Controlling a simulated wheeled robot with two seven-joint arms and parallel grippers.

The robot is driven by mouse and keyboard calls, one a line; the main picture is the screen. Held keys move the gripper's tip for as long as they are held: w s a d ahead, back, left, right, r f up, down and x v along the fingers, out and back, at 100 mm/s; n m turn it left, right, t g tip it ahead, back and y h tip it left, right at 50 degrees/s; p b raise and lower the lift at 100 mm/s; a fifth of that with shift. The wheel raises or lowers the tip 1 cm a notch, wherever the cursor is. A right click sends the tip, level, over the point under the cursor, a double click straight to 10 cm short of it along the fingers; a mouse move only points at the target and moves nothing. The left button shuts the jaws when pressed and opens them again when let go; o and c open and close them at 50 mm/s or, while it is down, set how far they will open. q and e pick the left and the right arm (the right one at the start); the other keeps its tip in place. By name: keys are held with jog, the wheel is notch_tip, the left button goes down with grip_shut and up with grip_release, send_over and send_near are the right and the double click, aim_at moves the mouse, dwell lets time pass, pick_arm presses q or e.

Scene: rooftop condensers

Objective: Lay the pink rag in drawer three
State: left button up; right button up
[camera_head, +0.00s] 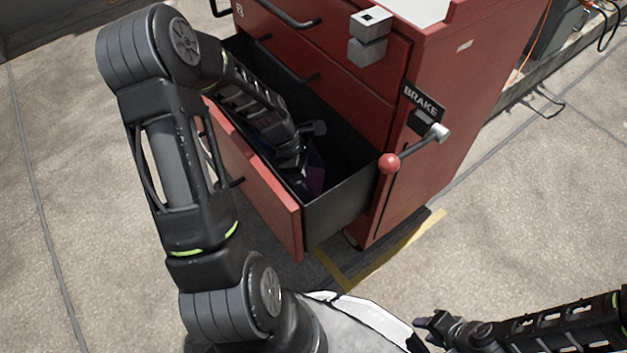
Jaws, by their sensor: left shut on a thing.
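The red cabinet (475,60) has a low drawer (345,205) pulled out, with a red front and dark inner walls. Its number is not visible. My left arm reaches over the drawer front, and my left gripper (308,172) is down inside the drawer, shut on the pink rag (316,181). Only a small dark pink patch of the rag shows, low in the drawer's near right part. The arm hides much of the drawer. My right gripper (428,330) is at the bottom right, away from the cabinet; its finger gap is unclear.
A lever with a red ball (388,163) sticks out from the cabinet's side beside a BRAKE label (422,101). A grey block-shaped latch (368,38) sits on the upper front. Closed drawers with dark handles are above the open one. Concrete floor (540,190) is clear at right.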

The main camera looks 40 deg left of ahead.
pick_arm(q)
jog(key=shift+f, duration=0.15)
jog(key=o, duration=1.1)
jog(key=shift+p+v, duration=2.3)
jog(key=shift+v, duration=3.8)
jog(key=shift+w, duration=0.1)
